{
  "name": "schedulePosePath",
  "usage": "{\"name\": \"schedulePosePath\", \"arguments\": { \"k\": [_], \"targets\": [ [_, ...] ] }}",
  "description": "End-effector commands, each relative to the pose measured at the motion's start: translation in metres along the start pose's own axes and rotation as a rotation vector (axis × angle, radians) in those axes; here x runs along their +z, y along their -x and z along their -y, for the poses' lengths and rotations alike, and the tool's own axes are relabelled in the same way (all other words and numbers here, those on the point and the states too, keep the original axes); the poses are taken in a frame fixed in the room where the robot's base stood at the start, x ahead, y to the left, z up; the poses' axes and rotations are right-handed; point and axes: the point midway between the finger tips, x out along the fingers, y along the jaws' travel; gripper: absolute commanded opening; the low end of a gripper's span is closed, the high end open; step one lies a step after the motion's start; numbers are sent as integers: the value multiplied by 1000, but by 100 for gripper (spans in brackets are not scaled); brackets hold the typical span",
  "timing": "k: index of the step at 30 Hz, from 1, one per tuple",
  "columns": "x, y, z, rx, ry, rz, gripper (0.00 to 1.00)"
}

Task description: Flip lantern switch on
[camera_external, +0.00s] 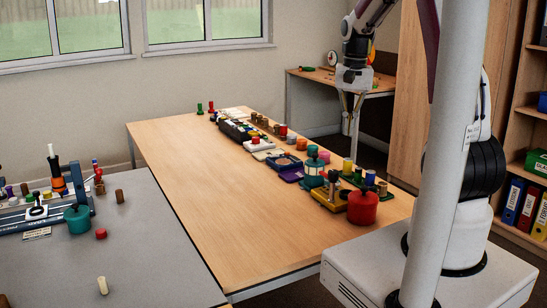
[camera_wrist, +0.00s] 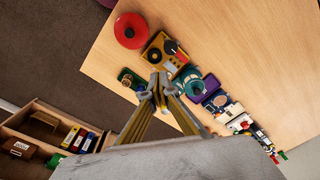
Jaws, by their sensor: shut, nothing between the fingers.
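A teal, lantern-like object (camera_external: 313,174) stands in the row of objects along the right side of the wooden table. In the wrist view a round teal top (camera_wrist: 188,84), probably the same object, lies just right of my fingertips. Its switch is too small to tell, so I cannot see whether it is on or off. My gripper (camera_external: 350,128) hangs high, pointing down, beyond the table's right edge in the external view. In the wrist view my gripper (camera_wrist: 158,82) has its fingertips together and empty, overlapping the edge of the row.
A red round pot (camera_external: 362,207) and a yellow box with knobs (camera_external: 329,197) stand at the row's near end. Several small items continue toward the back. The wooden table (camera_external: 190,165) is clear on its left. A grey table (camera_external: 150,235) holds other items.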

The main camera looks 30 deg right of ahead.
Motion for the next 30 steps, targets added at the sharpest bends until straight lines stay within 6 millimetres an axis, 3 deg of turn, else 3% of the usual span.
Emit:
{"name": "schedulePosePath", "arguments": {
  "k": [24, 30],
  "targets": [
    [-110, -84, 9, -6, -489, 15, 0],
    [-144, -84, 20, -40, -666, -24, 0]
  ]
}}
